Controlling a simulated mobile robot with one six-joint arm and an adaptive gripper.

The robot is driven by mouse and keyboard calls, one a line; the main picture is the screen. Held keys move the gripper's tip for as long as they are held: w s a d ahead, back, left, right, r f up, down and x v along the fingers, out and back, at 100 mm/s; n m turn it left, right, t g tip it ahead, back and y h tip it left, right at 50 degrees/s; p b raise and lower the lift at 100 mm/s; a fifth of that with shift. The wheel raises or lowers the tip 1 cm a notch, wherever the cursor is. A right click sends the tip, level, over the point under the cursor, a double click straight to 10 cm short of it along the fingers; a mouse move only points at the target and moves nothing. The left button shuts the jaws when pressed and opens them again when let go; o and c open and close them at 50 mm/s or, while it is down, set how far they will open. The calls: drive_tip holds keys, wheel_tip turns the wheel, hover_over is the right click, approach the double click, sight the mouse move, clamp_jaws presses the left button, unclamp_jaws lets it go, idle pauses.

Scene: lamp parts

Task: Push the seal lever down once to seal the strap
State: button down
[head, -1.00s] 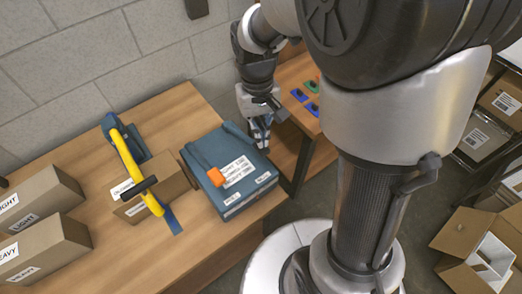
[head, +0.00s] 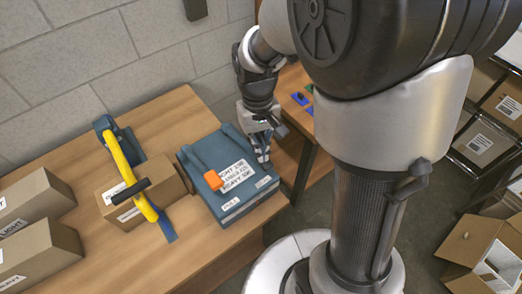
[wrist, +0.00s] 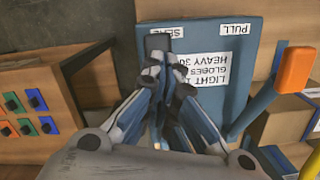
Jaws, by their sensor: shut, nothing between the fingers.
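The blue sealing unit (head: 240,203) sits at the table's right end. A lever with an orange end (head: 213,180) is on its left side. It also shows at the right of the wrist view (wrist: 296,55), near the "PULL" label. A second blue lever (head: 233,133), apparently the seal lever, lies along the unit's right side; its end is hidden by my gripper. My gripper (head: 262,158) is shut and empty, pointing down over the unit's right side. In the wrist view its fingertips (wrist: 158,45) are beside the "SEAL" label. I cannot tell whether they touch the lever.
A cardboard box (head: 118,208) stands left of the unit under a yellow arched bar (head: 122,165) with a black grip. More boxes (head: 38,255) are at the far left. A side table (head: 292,85) with coloured pieces stands behind right. An open carton (head: 485,250) is at lower right.

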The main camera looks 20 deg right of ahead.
drive_tip(key=shift+f, duration=0.1)
idle(0.3)
drive_tip(key=w+p, duration=0.1)
drive_tip(key=w+r+p, duration=0.1)
drive_tip(key=w, duration=0.1)
drive_tip(key=shift+r, duration=0.1)
drive_tip(key=shift+w, duration=0.1)
drive_tip(key=shift+r, duration=0.4)
wheel_tip(320, 180, up, 11)
drive_tip(key=w, duration=0.1)
idle(0.9)
